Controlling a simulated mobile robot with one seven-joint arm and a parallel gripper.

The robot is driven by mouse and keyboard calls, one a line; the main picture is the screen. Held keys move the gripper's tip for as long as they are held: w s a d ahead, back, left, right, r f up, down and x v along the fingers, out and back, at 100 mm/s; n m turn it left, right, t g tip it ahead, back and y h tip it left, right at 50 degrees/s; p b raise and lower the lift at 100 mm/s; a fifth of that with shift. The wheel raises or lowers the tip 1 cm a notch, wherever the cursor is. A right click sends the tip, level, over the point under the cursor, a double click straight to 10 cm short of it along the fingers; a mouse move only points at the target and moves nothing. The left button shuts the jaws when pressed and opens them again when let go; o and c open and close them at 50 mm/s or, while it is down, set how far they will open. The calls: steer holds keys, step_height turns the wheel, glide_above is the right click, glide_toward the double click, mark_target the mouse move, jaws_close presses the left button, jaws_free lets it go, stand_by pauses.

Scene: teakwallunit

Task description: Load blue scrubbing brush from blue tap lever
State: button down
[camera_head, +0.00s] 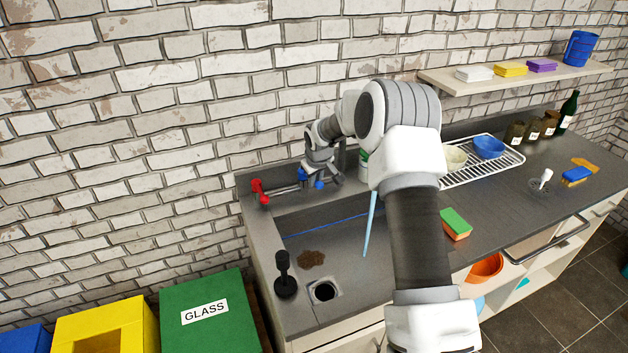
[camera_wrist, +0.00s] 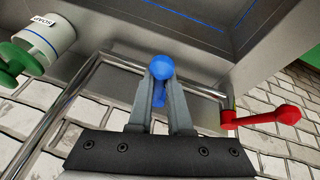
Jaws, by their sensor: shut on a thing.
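My gripper (camera_wrist: 162,78) is shut on the blue tap lever (camera_wrist: 162,66), whose round knob shows between the fingertips in the wrist view. In the head view, my gripper (camera_head: 317,174) is at the wall side of the sink, with blue parts of the lever (camera_head: 319,184) beside it. A blue brush-like block (camera_head: 576,174) lies on the counter at the far right, near an orange-brown piece. I cannot tell surely whether it is the scrubbing brush.
The red tap lever (camera_wrist: 268,117) is right of my gripper in the wrist view. A white soap container (camera_wrist: 45,38) is at left. The sink (camera_head: 335,237) holds a brown patch (camera_head: 311,258). A green-orange sponge (camera_head: 455,223) and a rack (camera_head: 480,165) with bowls are on the counter.

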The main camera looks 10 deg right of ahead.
steer(key=c, duration=0.8)
jaws_free()
steer(key=shift+c, duration=0.2)
steer(key=shift+r, duration=0.1)
steer(key=b+v, duration=0.1)
steer(key=v, duration=1.6)
steer(key=shift+s+a+r, duration=0.1)
steer(key=s+r+m+h, duration=0.1)
steer(key=s+r, duration=0.4)
steer(key=s, duration=0.4)
steer(key=s+r+m, duration=0.1)
steer(key=s+r, duration=0.4)
steer(key=s, duration=0.4)
steer(key=s+f+m+y, duration=0.1)
steer(key=s+f+m, duration=0.1)
steer(key=s, duration=1.8)
steer(key=shift+a+f+m+t, duration=0.15)
steer(key=shift+a+m+t, duration=0.15)
steer(key=shift+a, duration=0.1)
